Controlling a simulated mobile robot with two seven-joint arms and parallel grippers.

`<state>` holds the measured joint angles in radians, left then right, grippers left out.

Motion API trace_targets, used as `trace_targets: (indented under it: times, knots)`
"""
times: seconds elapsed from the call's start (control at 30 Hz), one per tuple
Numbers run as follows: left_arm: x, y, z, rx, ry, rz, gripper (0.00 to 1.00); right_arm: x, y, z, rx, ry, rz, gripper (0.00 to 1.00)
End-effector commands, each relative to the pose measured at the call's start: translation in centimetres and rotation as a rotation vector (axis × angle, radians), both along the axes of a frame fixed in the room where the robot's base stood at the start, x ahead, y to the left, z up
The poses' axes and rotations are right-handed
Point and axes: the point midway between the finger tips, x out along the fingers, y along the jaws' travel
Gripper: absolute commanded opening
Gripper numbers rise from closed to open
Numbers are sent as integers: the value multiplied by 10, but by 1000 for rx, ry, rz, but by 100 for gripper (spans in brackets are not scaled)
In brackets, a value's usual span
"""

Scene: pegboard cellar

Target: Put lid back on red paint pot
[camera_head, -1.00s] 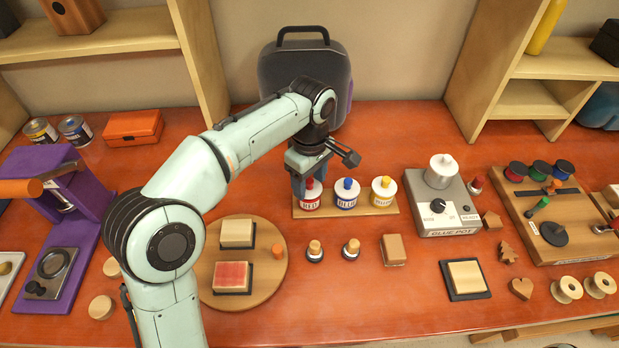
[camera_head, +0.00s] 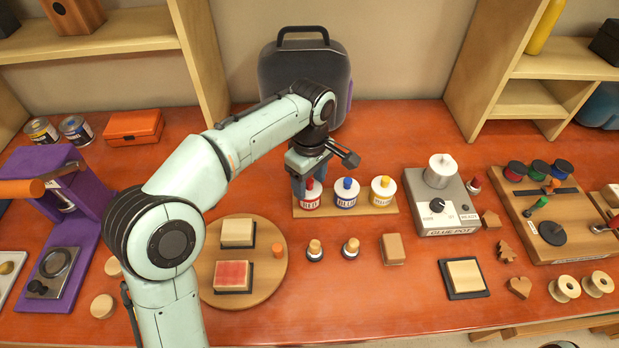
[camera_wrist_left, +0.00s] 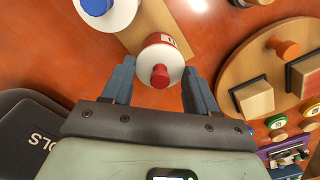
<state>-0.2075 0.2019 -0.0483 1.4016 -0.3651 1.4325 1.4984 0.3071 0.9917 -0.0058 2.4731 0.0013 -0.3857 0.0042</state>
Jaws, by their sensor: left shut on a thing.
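The red paint pot (camera_head: 306,203), white with a red label, stands at the left end of a wooden rack. Its lid (camera_wrist_left: 161,68), a pale disc with a red knob, sits at the pot's mouth in line with it. I cannot tell whether it is fully seated. My left gripper (camera_wrist_left: 160,82) reaches down from above and is shut on the lid, with one finger on each side. The blue pot (camera_head: 346,199) and yellow pot (camera_head: 382,195) stand to the right with knobbed lids on. My right gripper is not in view.
The wooden rack (camera_head: 330,212) holds the pots in a row. A round board (camera_head: 270,282) with stamp blocks lies in front to the left. Two small pegs (camera_head: 350,249) stand before the rack. A glue pot station (camera_head: 440,205) is on the right. A dark case (camera_head: 285,70) stands behind.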

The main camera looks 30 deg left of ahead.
Motion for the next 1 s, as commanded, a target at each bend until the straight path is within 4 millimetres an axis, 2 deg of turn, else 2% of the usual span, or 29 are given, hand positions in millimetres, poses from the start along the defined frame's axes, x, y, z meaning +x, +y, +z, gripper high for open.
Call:
trace_targets:
  times: [0.2, 0.23, 0.3, 0.33, 0.53, 0.57, 0.6, 1.0]
  knots:
    - [0, 0, 0, 0, -1, 0, 30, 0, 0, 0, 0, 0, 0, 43]
    - [0, 0, 0, 0, -1, 0, 62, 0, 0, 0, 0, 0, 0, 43]
    - [0, 0, 0, 0, -1, 0, 84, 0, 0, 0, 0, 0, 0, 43]
    - [0, 0, 0, 0, -1, 0, 88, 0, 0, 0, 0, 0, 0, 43]
    - [0, 0, 0, 0, -1, 0, 88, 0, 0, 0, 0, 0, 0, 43]
    - [0, 0, 0, 0, -1, 0, 98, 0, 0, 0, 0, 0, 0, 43]
    - [0, 0, 0, 0, -1, 0, 100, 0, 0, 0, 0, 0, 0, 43]
    - [0, 0, 7, 0, -1, 0, 100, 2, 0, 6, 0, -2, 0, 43]
